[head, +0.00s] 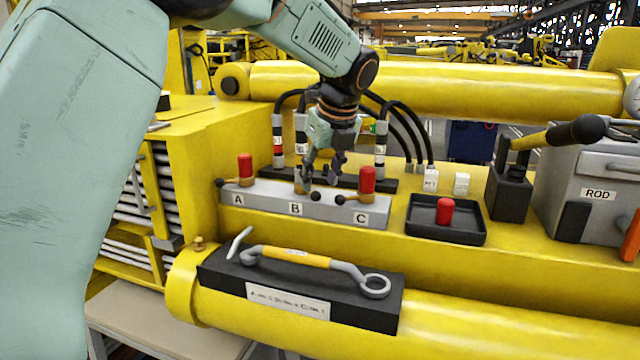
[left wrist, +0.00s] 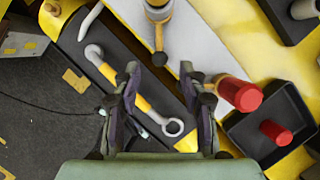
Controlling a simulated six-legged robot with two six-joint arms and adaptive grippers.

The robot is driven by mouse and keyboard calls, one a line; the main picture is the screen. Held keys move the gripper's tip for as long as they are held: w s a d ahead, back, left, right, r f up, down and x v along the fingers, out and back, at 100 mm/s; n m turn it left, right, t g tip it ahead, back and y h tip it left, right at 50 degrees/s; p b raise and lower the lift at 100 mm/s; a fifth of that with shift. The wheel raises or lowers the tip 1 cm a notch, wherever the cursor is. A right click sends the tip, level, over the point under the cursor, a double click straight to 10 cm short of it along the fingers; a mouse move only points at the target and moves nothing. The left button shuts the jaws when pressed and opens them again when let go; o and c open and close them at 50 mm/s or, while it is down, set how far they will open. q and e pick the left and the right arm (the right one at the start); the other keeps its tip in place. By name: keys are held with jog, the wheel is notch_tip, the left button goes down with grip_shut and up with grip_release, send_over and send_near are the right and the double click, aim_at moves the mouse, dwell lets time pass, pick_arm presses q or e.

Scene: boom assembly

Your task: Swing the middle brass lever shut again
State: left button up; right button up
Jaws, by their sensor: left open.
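The grey valve block (head: 270,203) carries stations A, B and C. The middle brass lever (head: 305,186) stands at B, with no red cap on it; its arm ends in a black knob (head: 315,196) and points obliquely toward the block's front right. In the left wrist view the brass lever (left wrist: 158,12) is at the top, its knob (left wrist: 159,58) hanging down just ahead of the fingers. My left gripper (head: 325,165) is open and empty, above and close to the B station; its two fingertips (left wrist: 159,76) are spread apart. Contact with the lever cannot be told. My right gripper is not in view.
Red caps stand at A (head: 245,166) and C (head: 367,180), close on either side. A loose red cap (head: 445,211) is in the black tray (head: 420,232). Black hoses (head: 400,118) rise behind the block. A yellow-handled tool (head: 295,256) lies in front.

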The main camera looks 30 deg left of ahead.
aim_at(316, 191)
pick_arm(q)
jog(key=shift+a+x, duration=0.15)
jog(key=shift+x, duration=0.75)
jog(key=shift+a+x, duration=0.15)
jog(key=shift+x, duration=0.75)
jog(key=shift+d+r, duration=0.25)
jog(key=shift+d, duration=0.1)
jog(key=shift+c, duration=0.9)
jog(key=shift+a+f, duration=0.1)
jog(key=shift+a, duration=0.05)
grip_shut()
